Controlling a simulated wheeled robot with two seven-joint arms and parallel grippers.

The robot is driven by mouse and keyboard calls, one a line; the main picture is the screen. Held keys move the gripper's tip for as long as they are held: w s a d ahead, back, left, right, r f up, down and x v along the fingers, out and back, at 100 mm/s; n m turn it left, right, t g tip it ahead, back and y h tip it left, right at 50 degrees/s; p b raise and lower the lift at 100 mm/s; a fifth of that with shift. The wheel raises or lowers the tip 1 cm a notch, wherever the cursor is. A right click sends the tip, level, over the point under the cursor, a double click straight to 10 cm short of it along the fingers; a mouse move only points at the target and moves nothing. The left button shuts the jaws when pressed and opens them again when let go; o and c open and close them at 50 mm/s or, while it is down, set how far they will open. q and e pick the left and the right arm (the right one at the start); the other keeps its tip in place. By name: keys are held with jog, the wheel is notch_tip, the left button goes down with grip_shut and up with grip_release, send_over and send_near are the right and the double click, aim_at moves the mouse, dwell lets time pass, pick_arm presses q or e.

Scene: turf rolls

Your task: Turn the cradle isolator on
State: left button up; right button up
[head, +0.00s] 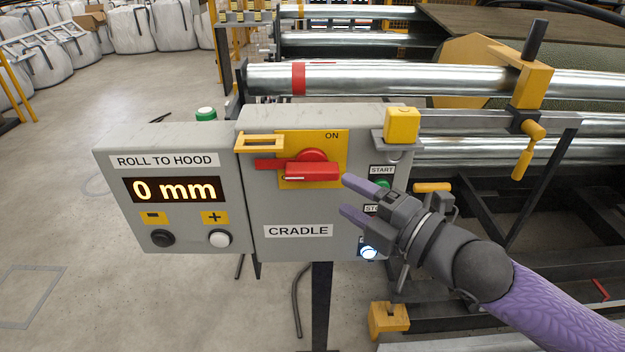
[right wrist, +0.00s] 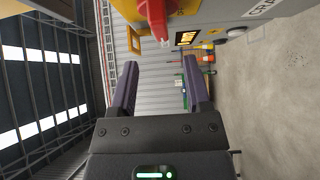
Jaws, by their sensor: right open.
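The cradle isolator is a red rotary handle (head: 312,171) on a yellow plate (head: 328,142) marked ON at the top. The handle lies horizontal, on the grey box labelled CRADLE (head: 297,231). In the right wrist view the red handle (right wrist: 157,20) shows at the top, beyond the fingertips. My right gripper (head: 352,198) is open and empty, just right of and slightly below the handle, apart from it. Its two purple fingers also show apart in the right wrist view (right wrist: 160,85). My left gripper is not in view.
A yellow hasp (head: 260,143) sits left of the handle, and a yellow block (head: 402,125) stands at the box's top right. Metal rollers (head: 400,80) lie behind. A display box (head: 172,190) adjoins left.

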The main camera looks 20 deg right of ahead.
aim_at(315, 178)
jog(key=b+x, duration=0.1)
jog(key=x, duration=0.7)
jog(key=shift+f, duration=0.1)
jog(key=shift+c, duration=0.3)
grip_shut()
